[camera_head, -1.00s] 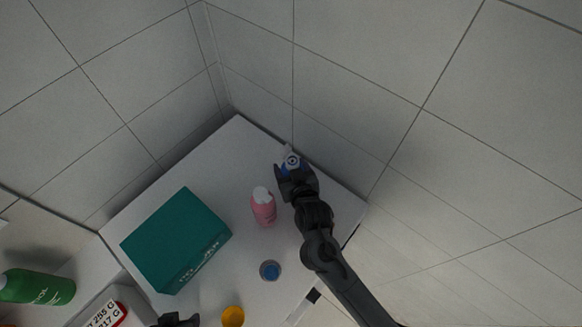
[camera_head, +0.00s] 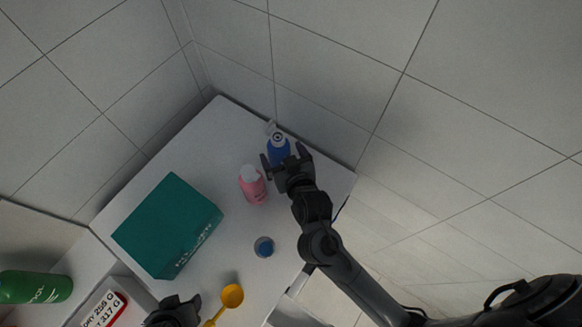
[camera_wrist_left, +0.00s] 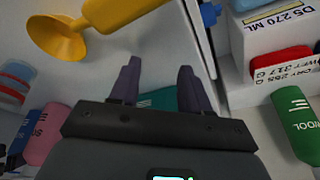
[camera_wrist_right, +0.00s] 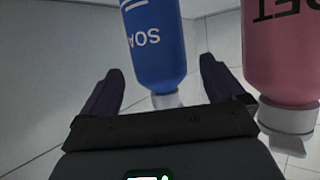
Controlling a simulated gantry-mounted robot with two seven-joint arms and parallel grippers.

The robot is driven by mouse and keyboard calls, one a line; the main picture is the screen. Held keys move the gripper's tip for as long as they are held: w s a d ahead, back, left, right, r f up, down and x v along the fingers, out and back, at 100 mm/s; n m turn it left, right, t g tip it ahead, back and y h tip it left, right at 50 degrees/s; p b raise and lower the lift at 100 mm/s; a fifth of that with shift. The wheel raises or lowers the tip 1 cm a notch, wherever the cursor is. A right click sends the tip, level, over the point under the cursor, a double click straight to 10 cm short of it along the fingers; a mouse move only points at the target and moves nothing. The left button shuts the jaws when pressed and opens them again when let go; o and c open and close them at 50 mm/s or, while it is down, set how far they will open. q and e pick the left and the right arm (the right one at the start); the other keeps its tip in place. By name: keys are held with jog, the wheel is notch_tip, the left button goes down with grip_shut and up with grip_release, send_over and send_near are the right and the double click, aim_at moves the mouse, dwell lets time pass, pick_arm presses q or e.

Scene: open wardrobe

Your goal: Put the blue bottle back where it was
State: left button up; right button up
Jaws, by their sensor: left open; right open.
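The blue bottle (camera_head: 278,152) with a pale pump top stands on the white surface near the back corner, close to the tiled wall. My right gripper (camera_head: 287,161) is open just in front of it. In the right wrist view the blue bottle (camera_wrist_right: 155,45) shows between and beyond the open fingers (camera_wrist_right: 155,92), with a gap; its lettering appears upside down. My left gripper (camera_head: 172,311) is at the bottom edge of the head view. In the left wrist view its fingers (camera_wrist_left: 158,85) are apart with nothing between them.
A pink bottle (camera_head: 253,188) stands just left of the right gripper. A teal box (camera_head: 165,225), a small blue-topped container (camera_head: 263,247) and a yellow scoop or funnel (camera_head: 231,296) share the surface. A green bottle (camera_head: 35,287) and a labelled white box (camera_head: 100,310) are lower left.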

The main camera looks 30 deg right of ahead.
pick_arm(q)
jog(key=shift+a, duration=0.15)
pick_arm(e)
jog(key=v, duration=0.6)
jog(key=shift+s, duration=0.35)
jog(key=shift+r, duration=0.15)
pick_arm(q)
jog(key=shift+r+p, duration=0.3)
notch_tip(320, 180, up, 3)
jog(key=p, duration=0.2)
jog(key=shift+f+p, duration=0.1)
jog(key=shift+p, duration=0.3)
pick_arm(e)
jog(key=s+d+n+g+p, duration=0.1)
jog(key=s+d, duration=0.2)
jog(key=s+d+n+g+y+p, duration=0.1)
jog(key=s+d+g, duration=0.1)
jog(key=s+d, duration=0.1)
jog(key=shift+d+n, duration=0.15)
jog(key=shift+n, duration=0.15)
pick_arm(q)
notch_tip(320, 180, up, 3)
jog(key=shift+f+p, duration=0.15)
jog(key=shift+p, duration=0.25)
pick_arm(e)
jog(key=s+f+g, duration=0.3)
jog(key=s+g, duration=0.3)
jog(key=s, duration=0.4)
jog(key=shift+d+g, duration=0.4)
jog(key=shift+d, duration=0.1)
